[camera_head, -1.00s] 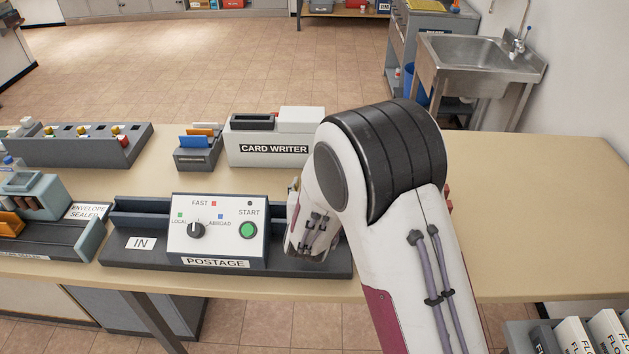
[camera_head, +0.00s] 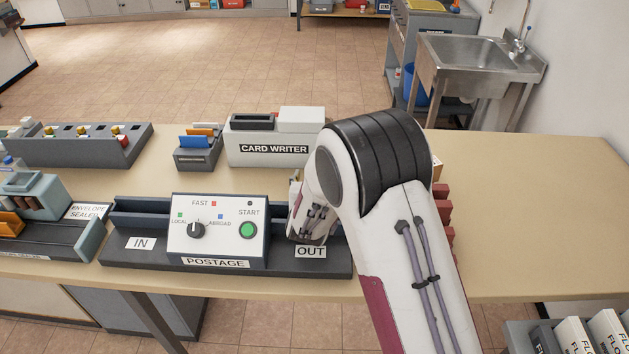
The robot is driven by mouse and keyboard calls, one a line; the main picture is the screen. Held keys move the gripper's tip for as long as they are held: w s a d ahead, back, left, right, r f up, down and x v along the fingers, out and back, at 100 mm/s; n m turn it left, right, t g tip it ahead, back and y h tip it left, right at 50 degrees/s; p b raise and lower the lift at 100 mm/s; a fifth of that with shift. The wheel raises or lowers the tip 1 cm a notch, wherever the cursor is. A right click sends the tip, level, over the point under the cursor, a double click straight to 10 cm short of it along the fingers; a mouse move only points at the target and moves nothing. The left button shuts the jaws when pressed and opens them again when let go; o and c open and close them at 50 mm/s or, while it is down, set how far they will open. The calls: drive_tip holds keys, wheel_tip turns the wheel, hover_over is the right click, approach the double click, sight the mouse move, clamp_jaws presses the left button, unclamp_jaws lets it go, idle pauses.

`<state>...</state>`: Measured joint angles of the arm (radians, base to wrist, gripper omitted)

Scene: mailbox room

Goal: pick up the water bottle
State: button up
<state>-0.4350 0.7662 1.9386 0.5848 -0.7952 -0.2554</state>
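I cannot make out a water bottle for certain. A small blue-topped object (camera_head: 8,161) is cut off at the left edge, too little of it showing to tell what it is. My arm stands over the right-middle of the table, its wrist part over the right end of the postage machine (camera_head: 217,229). My gripper does not show; my own arm hides whatever is behind it.
The table (camera_head: 540,220) is bare on the right. Dark red blocks (camera_head: 443,212) show partly behind my arm. The card writer (camera_head: 270,140), a card holder (camera_head: 198,152) and a grey rack (camera_head: 80,146) stand behind; the envelope sealer (camera_head: 35,190) is left.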

drive_tip(key=shift+c, duration=0.3)
drive_tip(key=c, duration=1.2)
drive_tip(key=shift+r, duration=0.1)
drive_tip(key=shift+r, duration=4.9)
